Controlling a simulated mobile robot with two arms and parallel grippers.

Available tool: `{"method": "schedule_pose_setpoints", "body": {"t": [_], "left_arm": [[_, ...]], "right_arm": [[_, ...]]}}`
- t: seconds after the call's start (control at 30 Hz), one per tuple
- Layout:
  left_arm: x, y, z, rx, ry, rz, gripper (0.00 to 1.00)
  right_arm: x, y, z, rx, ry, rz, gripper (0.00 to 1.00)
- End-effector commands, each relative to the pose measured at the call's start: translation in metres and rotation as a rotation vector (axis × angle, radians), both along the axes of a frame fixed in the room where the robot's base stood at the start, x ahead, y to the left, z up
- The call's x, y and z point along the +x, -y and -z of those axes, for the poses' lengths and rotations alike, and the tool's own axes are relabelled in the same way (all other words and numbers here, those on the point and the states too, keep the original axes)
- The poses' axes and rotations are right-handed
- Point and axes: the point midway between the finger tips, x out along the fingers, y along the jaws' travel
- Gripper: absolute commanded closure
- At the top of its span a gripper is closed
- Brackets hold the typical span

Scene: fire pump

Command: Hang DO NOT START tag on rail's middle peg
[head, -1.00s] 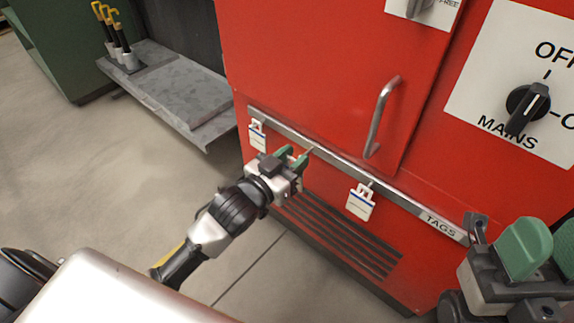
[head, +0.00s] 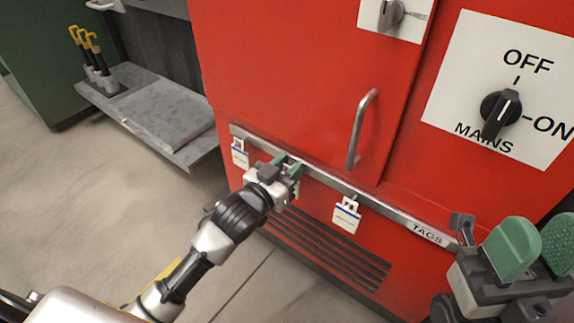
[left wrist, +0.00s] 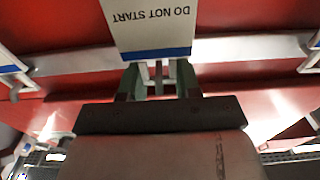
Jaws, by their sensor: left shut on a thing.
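The DO NOT START tag (left wrist: 152,28) shows upside down in the left wrist view, white with a blue band. My left gripper (left wrist: 158,80) is shut on its edge by the green fingers. In the head view my left gripper (head: 287,165) is at the middle of the grey rail (head: 320,179), and it hides the held tag and the middle peg. I cannot tell whether the tag touches the peg. My right gripper (head: 530,247) is open and empty at the lower right, its green pads apart.
White tags hang on the rail at the left (head: 240,153) and the right (head: 346,214) of my left gripper. A vertical door handle (head: 361,130) stands out above the rail. The MAINS switch (head: 500,110) is at the upper right. A grey shelf (head: 165,125) stands at the left.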

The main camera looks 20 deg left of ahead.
Motion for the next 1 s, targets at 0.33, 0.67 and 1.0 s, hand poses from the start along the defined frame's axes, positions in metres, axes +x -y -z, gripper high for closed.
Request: {"method": "schedule_pose_setpoints", "body": {"t": [0.33, 0.67, 1.0], "left_arm": [[-0.0001, 0.0001, 0.0004, -0.001, 0.0, 0.0, 1.0], [-0.0001, 0.0, 0.0004, -0.001, 0.0, 0.0, 0.38], [-0.0032, -0.0013, 0.0002, -0.001, -0.001, 0.0, 0.37]], "right_arm": [[0.0006, -0.0004, 0.0013, -0.005, 0.001, 0.0, 0.57], [0.0011, -0.0006, -0.0003, -0.006, 0.005, -0.001, 0.57], [0.001, -0.0006, -0.0022, -0.006, 0.005, -0.001, 0.57]]}}
